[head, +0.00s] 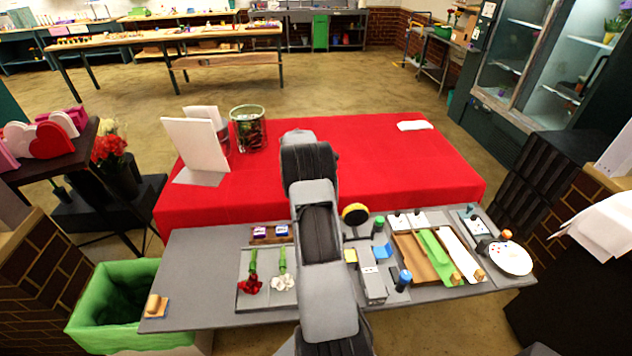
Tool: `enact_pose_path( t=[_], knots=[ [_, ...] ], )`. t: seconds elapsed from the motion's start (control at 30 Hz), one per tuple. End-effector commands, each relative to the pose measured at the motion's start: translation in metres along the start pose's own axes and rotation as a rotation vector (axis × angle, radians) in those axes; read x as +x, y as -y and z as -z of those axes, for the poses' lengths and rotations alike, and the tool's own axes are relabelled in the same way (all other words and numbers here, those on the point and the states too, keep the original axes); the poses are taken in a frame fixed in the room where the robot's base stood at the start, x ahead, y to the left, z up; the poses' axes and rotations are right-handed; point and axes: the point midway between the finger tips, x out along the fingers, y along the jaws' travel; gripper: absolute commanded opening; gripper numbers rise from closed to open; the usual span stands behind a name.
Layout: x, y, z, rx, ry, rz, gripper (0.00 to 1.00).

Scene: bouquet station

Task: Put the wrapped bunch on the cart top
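I cannot make out a wrapped bunch for certain. A red flower (250,285) and a white flower (283,283) with green stems lie side by side on a grey tray (262,304) on the near bench. A metal cart (433,70) stands far back right, near the brick wall; a green bowl and other items are on or near its top, too small to tell apart. My arm rises through the middle of the view and ends over the red-covered table (400,175). My gripper's fingers do not show, so whether it holds anything cannot be seen.
The grey bench (200,270) holds a wooden tray (410,262), bottles and a white plate (510,259). A glass bucket (248,128) and white board (195,150) stand on the red table. A green-lined bin (110,310) is at left. Open floor (340,85) lies beyond.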

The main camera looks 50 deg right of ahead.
Motion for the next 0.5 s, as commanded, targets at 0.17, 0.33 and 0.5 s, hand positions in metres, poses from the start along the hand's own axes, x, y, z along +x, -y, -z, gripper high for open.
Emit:
enact_pose_path(
  t=[0.17, 0.33, 0.5],
  knots=[
    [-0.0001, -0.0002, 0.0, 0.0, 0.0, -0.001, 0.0],
    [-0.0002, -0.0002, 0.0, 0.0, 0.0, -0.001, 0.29],
    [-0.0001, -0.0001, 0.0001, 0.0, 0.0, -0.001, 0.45]
  ],
)
